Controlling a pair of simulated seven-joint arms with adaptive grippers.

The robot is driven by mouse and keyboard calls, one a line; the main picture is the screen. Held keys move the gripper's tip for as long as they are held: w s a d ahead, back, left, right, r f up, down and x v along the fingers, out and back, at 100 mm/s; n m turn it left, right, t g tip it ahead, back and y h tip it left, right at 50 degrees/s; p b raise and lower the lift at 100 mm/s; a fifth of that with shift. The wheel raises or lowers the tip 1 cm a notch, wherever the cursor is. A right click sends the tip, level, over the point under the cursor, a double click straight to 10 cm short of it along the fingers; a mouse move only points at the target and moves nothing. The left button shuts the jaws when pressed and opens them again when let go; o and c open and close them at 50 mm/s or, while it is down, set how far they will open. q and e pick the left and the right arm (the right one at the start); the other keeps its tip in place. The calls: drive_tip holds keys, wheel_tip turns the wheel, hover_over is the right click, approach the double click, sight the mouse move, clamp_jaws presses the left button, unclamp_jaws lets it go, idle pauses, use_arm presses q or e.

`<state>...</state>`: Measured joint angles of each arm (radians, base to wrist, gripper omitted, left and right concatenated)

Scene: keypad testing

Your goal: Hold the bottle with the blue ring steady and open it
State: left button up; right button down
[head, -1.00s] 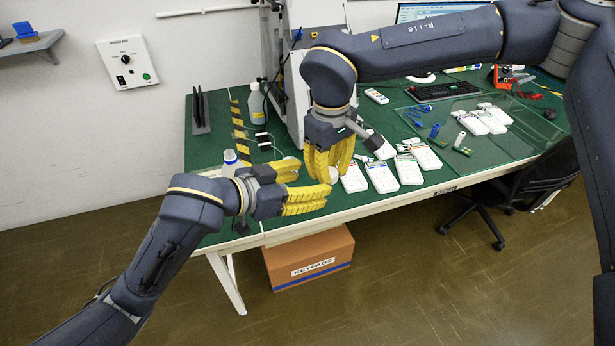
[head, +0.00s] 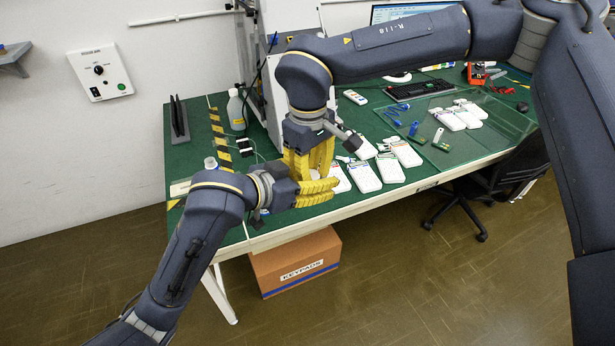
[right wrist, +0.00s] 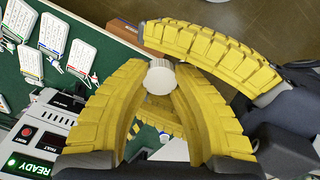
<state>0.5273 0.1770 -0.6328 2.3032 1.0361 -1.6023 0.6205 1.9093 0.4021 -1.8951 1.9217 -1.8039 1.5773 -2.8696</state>
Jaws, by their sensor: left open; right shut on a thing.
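My right gripper (head: 309,172) points down over the table's front left part. In the right wrist view its yellow fingers are shut on a round white cap (right wrist: 161,75). Whatever is below the cap is mostly hidden, and I see no blue ring on it. My left gripper (head: 318,191) comes in from the left, open, its fingers overlapping the right fingertips in the head view. One of its yellow fingers (right wrist: 215,48) passes close beside the cap in the right wrist view. Another bottle with a white top and a blue band (head: 210,163) stands behind my left arm, mostly hidden.
White keypads (head: 365,177) lie just right of the grippers. A grey bottle (head: 237,110) stands at the back beside a test machine (right wrist: 45,125) with a lit READY display. A KEYPADS box (head: 296,264) is on the floor below the table's front edge.

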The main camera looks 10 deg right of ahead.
use_arm(q)
drive_tip(key=shift+o, duration=0.2)
drive_tip(key=shift+d, duration=0.1)
drive_tip(key=c, duration=0.8)
drive_tip(key=shift+s+d, duration=0.1)
drive_tip(key=c, duration=0.4)
drive_tip(key=o, duration=1)
drive_tip(key=shift+o, duration=0.8)
